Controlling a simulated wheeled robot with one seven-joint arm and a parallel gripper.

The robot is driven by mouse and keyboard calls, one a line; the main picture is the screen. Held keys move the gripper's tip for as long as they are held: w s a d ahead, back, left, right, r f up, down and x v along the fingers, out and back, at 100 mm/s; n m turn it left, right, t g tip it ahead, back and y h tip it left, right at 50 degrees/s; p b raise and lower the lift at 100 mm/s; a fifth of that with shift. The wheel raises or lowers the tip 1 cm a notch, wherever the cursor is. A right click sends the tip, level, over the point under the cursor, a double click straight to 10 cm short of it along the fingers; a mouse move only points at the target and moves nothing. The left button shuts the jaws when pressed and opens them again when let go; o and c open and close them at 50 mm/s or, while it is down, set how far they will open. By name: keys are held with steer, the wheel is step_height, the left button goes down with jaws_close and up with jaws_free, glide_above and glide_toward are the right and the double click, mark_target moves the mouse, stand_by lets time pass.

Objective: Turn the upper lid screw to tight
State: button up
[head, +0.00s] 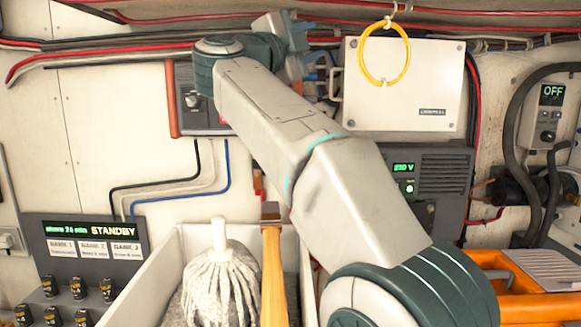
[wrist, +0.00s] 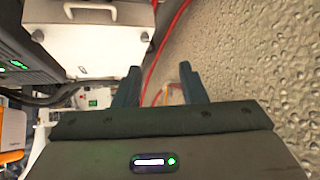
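A white box with a flat lid (head: 405,85) hangs on the wall at the upper right of the head view; the white box in the wrist view (wrist: 93,50) looks like the same one. Two small dark screw heads (wrist: 38,36) (wrist: 145,36) show on its face there; which is the upper one, and how it is turned, I cannot tell. My gripper (wrist: 162,88) is open and empty, its two dark fingers apart and clear of both screws. In the head view my gripper is beside the box's left edge, partly hidden by my arm.
A yellow ring (head: 384,54) hangs in front of the box. A charger panel (head: 425,180) reading 230 V is below it. Red and dark cables (head: 100,50) run along the wall. A white bin (head: 160,270) with a mop (head: 222,285) stands below my arm.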

steer(key=s+a+f+n+y+b, duration=0.1)
steer(key=s+f+n+y, duration=0.1)
steer(key=f+n+y, duration=0.85)
steer(key=s+f+n+y, duration=0.2)
steer(key=f+n+y, duration=0.6)
steer(key=f+n, duration=0.55)
steer(key=s+d+f+g+h, duration=0.1)
steer(key=s+d+f+g, duration=0.3)
steer(key=s+f, duration=0.4)
steer(key=s+d+f+g+h, duration=0.2)
steer(key=s+d+f+g, duration=0.2)
steer(key=s+f, duration=0.4)
steer(key=s+d+f+g+h, duration=0.1)
steer(key=s+d+f+g, duration=0.3)
steer(key=s+f, duration=0.4)
step_height(320, 180, down, 7)
steer(key=shift+r+b, duration=0.1)
steer(key=shift+b, duration=0.25)
steer(key=shift+h, duration=0.25)
